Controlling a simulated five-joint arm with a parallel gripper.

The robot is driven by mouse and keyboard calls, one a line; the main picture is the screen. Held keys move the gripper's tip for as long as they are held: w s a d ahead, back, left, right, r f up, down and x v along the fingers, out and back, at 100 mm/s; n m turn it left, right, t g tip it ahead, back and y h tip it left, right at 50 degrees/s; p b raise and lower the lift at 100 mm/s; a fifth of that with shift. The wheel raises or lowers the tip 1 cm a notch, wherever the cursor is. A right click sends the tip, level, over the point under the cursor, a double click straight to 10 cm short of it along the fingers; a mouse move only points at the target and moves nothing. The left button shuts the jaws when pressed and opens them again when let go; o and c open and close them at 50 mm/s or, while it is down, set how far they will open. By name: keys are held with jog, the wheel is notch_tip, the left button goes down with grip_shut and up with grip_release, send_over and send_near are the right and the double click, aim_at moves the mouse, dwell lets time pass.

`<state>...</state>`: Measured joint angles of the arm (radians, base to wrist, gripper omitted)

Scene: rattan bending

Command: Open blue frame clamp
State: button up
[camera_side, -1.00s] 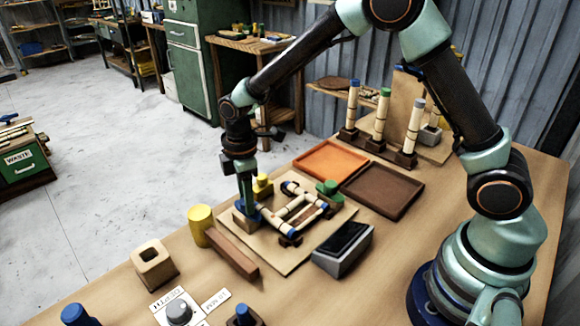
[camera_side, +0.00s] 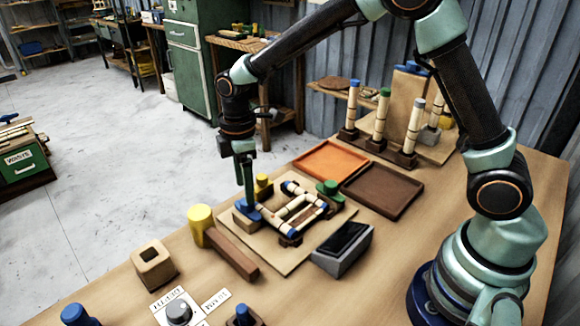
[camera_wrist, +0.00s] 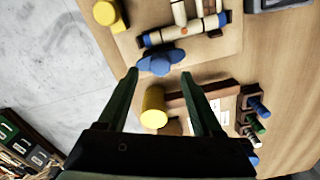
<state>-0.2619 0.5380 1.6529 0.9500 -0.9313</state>
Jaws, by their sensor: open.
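The blue frame clamp (camera_side: 247,213) is a blue handle on a wooden block at the near left corner of the rattan frame. It also shows in the wrist view (camera_wrist: 160,61) as a winged blue knob. The rattan frame (camera_side: 290,218) is pale rods with dark bands and blue ends, lying on a light board (camera_side: 285,262). My gripper (camera_side: 246,197) points down just above the blue clamp. In the wrist view my gripper (camera_wrist: 160,74) has its two fingers apart, with the blue knob between and just beyond the tips. Nothing is held.
A yellow clamp (camera_side: 263,184) and a green clamp (camera_side: 328,189) stand around the frame. A yellow cylinder (camera_side: 200,224), a brown bar (camera_side: 231,254) and a grey box (camera_side: 342,250) are close by. Orange (camera_side: 329,160) and brown (camera_side: 381,190) trays lie behind.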

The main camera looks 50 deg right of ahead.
notch_tip(320, 180, up, 8)
jog(key=shift+r, duration=0.1)
dwell(0.4)
jog(key=s+d+r+m+t, duration=0.2)
jog(key=s+d+r+m, duration=0.1)
jog(key=s+d+m, duration=0.3)
jog(key=s+d+r+m+t, duration=0.3)
jog(key=s+d+m, duration=0.2)
jog(key=s+m, duration=0.2)
jog(key=shift+s+d+r+m+t, duration=0.2)
jog(key=shift+s+d+m+t, duration=0.15)
jog(key=shift+s, duration=0.75)
